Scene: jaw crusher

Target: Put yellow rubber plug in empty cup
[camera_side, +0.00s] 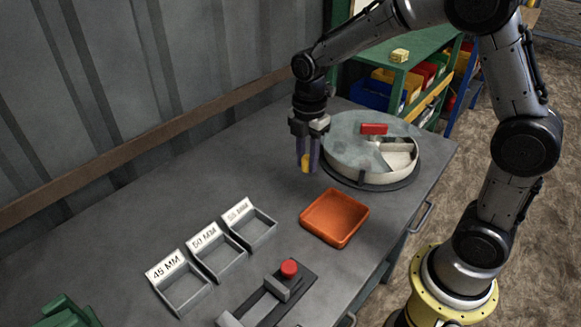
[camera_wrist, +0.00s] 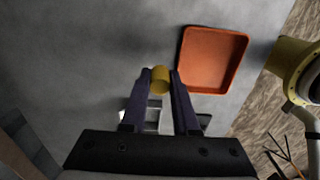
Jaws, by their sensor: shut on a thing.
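The yellow rubber plug (camera_side: 306,161) is held between the fingers of my gripper (camera_side: 308,166), above the grey table. It also shows in the wrist view (camera_wrist: 160,79), pinched between the two dark fingertips (camera_wrist: 160,82). Three small open metal trays with labels stand on the table: 45 MM (camera_side: 167,297), 50 MM (camera_side: 231,270) and 55 MM (camera_side: 269,235). They look empty. I cannot tell which container is the empty cup. A round grey drum (camera_side: 345,145) with an open section stands to the right of my gripper.
An orange tray (camera_side: 337,236) stands empty near the table's front edge. A device with a red knob (camera_side: 289,268) sits in front. A red block (camera_side: 374,129) lies on the drum's top. The table left of my gripper is clear.

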